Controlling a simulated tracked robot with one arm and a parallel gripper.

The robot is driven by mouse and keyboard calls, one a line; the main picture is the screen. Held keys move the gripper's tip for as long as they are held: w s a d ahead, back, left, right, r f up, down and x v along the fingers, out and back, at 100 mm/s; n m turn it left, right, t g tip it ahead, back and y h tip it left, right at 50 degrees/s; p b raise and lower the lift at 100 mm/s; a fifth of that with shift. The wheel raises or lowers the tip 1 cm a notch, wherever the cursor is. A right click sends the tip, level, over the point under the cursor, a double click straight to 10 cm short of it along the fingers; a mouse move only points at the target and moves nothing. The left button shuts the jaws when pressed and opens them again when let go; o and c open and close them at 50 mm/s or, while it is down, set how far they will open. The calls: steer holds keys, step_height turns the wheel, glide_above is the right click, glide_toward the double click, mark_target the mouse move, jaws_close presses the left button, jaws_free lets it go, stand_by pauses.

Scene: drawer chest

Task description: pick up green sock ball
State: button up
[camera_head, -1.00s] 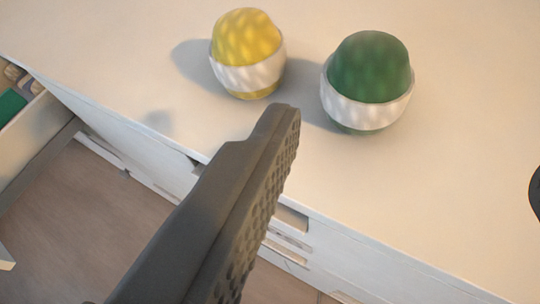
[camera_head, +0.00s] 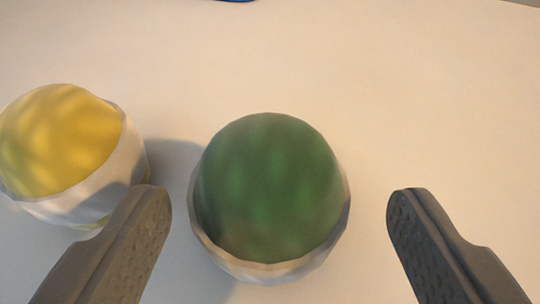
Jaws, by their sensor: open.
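The green sock ball (camera_head: 270,185), with a white band around its lower part, sits on the white chest top in the middle of the view. My gripper (camera_head: 280,205) is open and empty. Its left finger shows left of the green ball and its right finger right of it, with a gap to the ball on each side in the picture. Whether the fingertips are down at the ball's height I cannot tell. The ball's underside is hidden.
A yellow sock ball (camera_head: 62,140) with a white band sits to the left, close behind my left finger. A blue object (camera_head: 236,1) barely shows at the top edge. The white top (camera_head: 430,95) is clear behind and to the right.

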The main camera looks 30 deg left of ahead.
mark_target(271, 165)
steer(key=shift+x, duration=2.65)
steer(key=shift+s+a, duration=0.15)
steer(key=shift+a, duration=0.05)
steer(key=c, duration=1.1)
